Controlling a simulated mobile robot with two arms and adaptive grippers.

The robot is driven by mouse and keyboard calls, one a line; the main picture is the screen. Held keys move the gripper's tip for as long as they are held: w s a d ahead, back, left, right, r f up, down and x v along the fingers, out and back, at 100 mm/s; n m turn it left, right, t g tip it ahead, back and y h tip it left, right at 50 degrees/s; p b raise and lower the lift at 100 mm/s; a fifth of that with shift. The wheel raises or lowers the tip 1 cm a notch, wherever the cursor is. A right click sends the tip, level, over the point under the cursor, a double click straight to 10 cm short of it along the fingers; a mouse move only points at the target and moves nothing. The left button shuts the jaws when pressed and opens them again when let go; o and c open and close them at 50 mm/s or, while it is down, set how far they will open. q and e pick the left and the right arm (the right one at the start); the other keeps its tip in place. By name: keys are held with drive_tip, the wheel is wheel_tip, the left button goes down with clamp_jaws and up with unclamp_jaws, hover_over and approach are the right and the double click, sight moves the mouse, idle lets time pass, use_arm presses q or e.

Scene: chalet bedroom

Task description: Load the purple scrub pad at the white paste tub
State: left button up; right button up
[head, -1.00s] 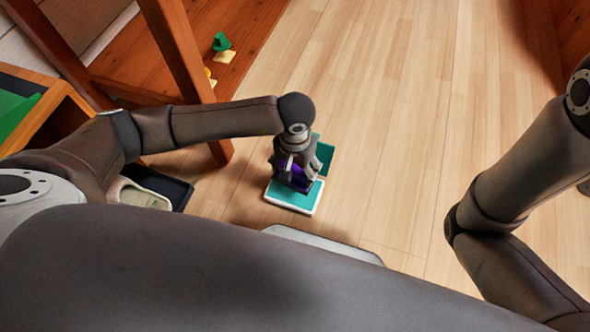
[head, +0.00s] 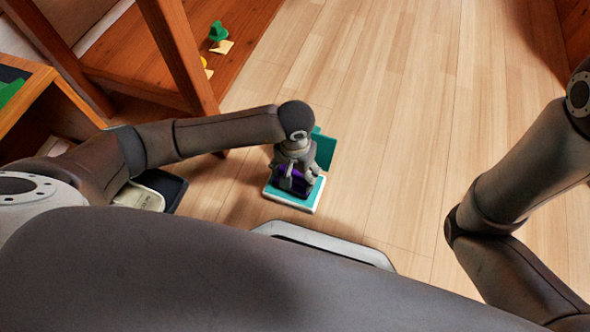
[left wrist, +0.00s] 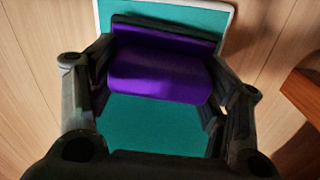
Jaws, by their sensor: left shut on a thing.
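My left gripper (head: 296,180) is shut on the purple scrub pad (head: 288,184). In the left wrist view the pad (left wrist: 158,74) sits between the two fingers, purple with a dark strip along its far side. It is over a flat teal surface with a white rim (head: 312,209) on the floor; I cannot tell whether the pad touches it. A teal upright panel (head: 325,152) stands just behind the gripper. I cannot clearly identify the white paste tub. My right gripper is out of the picture; only its arm shows at right.
A dark tray with a cream item (head: 140,197) lies on the floor at left, partly behind my left arm. A wooden bench (head: 205,80) with a small green object (head: 218,31) stands at upper left. The wooden floor (head: 400,100) is clear ahead and to the right.

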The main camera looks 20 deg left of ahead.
use_arm(q)
drive_tip(key=shift+f+b, duration=0.5)
drive_tip(key=shift+f, duration=0.1)
idle(1.8)
drive_tip(key=shift+r+p, duration=2.6)
drive_tip(key=shift+r, duration=1.05)
drive_tip(key=shift+f, duration=0.1)
